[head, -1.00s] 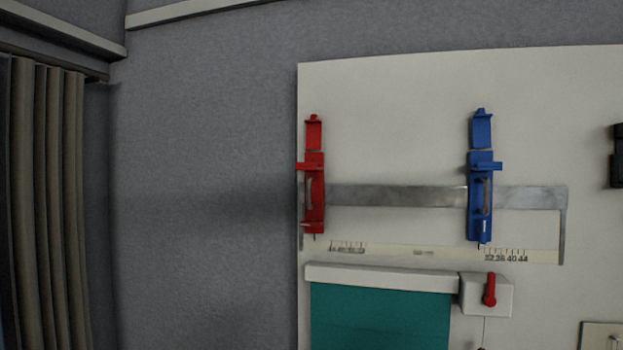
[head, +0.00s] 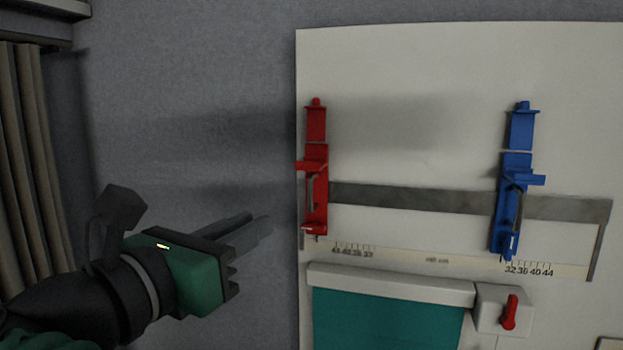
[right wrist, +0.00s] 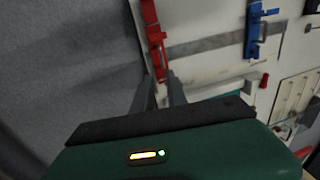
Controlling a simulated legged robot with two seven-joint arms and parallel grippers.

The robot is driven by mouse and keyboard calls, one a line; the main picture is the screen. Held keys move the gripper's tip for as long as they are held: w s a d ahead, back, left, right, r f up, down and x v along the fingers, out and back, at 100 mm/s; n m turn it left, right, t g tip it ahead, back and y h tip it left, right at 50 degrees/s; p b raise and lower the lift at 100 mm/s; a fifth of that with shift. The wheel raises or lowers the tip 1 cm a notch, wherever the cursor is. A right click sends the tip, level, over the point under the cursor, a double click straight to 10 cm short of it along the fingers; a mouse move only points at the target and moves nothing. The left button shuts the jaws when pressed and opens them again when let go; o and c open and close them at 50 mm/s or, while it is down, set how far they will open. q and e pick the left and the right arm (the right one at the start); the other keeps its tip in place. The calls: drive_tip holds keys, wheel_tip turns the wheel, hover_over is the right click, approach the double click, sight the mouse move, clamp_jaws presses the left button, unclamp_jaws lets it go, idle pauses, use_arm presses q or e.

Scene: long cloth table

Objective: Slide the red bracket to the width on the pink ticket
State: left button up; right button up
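The red bracket (head: 316,185) sits at the far left end of the grey metal rail (head: 410,199) on the pale board; it also shows in the right wrist view (right wrist: 154,38). The blue bracket (head: 512,200) is on the rail further right. My right gripper (head: 262,226) is in front of the grey wall, left of and a little below the red bracket, apart from it. In the right wrist view its two fingers (right wrist: 160,80) stand apart with nothing between them. My left gripper is not in view. I see no pink ticket.
Number scales (head: 355,249) run under the rail, one near each bracket. Below hang a white roller housing (head: 390,284) with teal cloth (head: 385,322) and a red lever (head: 510,312). A pleated curtain (head: 25,170) hangs at the left. The wall left of the board is bare.

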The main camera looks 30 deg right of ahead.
drive_tip(key=p, duration=0.5)
approach(310, 196)
drive_tip(key=x, duration=0.3)
drive_tip(key=p+x, duration=0.2)
drive_tip(key=x, duration=0.5)
drive_tip(key=shift+w+d+p, duration=0.2)
drive_tip(key=shift+w+p, duration=0.05)
drive_tip(key=shift+p, duration=0.05)
drive_tip(key=shift+d, duration=0.2)
drive_tip(key=shift+s+a, duration=0.15)
drive_tip(key=shift+a, duration=0.35)
drive_tip(key=shift+c, duration=0.5)
clamp_jaws()
